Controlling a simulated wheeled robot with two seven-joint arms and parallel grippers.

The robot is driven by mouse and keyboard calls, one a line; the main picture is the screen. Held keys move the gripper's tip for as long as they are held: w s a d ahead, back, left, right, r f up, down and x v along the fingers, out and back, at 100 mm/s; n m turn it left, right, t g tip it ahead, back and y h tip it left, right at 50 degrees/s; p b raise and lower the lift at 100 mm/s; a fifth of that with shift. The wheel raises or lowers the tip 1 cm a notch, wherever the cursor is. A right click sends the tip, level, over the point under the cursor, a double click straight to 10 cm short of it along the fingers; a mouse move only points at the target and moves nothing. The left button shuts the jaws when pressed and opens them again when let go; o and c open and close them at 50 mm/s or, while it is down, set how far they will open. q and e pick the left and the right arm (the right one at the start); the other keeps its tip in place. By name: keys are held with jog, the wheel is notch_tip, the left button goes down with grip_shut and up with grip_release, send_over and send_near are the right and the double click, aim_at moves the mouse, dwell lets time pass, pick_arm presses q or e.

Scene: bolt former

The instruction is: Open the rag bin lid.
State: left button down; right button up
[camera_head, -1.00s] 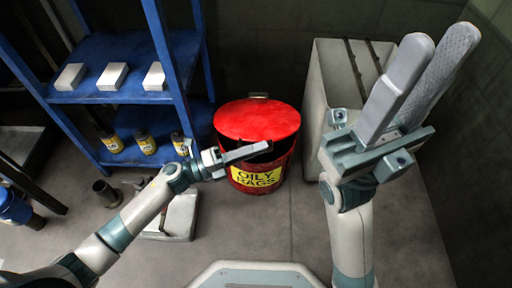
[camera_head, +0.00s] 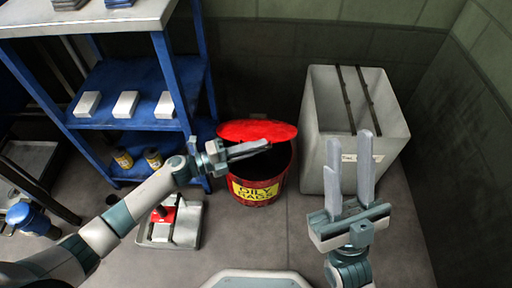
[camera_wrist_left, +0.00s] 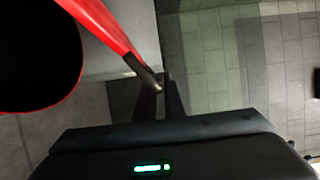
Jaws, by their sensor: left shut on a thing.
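The red rag bin (camera_head: 257,192) with the yellow "OILY RAGS" label stands on the floor in the middle of the head view. Its red lid (camera_head: 256,130) is partly raised and tilted, with the dark opening showing below its front edge. In the left wrist view the lid (camera_wrist_left: 112,38) shows edge-on, beside the bin's dark mouth (camera_wrist_left: 35,50). My left gripper (camera_head: 266,147) is shut on the metal tab (camera_wrist_left: 148,76) at the lid's edge. My right gripper (camera_head: 349,150) is open and empty, to the right of the bin.
A tall pale open-topped bin (camera_head: 318,130) with dark bars across it stands right of the rag bin. A blue shelf (camera_head: 140,70) with white blocks stands to the left. A tray (camera_head: 185,232) with a red item lies on the floor at front left.

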pick_arm(q)
jog(key=shift+w+r+p, duration=0.35)
jog(key=shift+r+p, duration=0.1)
jog(key=shift+r, duration=0.05)
pick_arm(e)
jog(key=shift+w+a+f+g+h, duration=0.2)
jog(key=shift+a+f+g, duration=0.25)
jog(key=shift+f+g, duration=0.15)
jog(key=shift+w+a+f+g+h, duration=0.2)
jog(key=shift+a+f+g, duration=0.3)
jog(key=shift+f, duration=0.2)
pick_arm(q)
jog(key=c, duration=1.8)
grip_release()
jog(key=shift+c, duration=0.2)
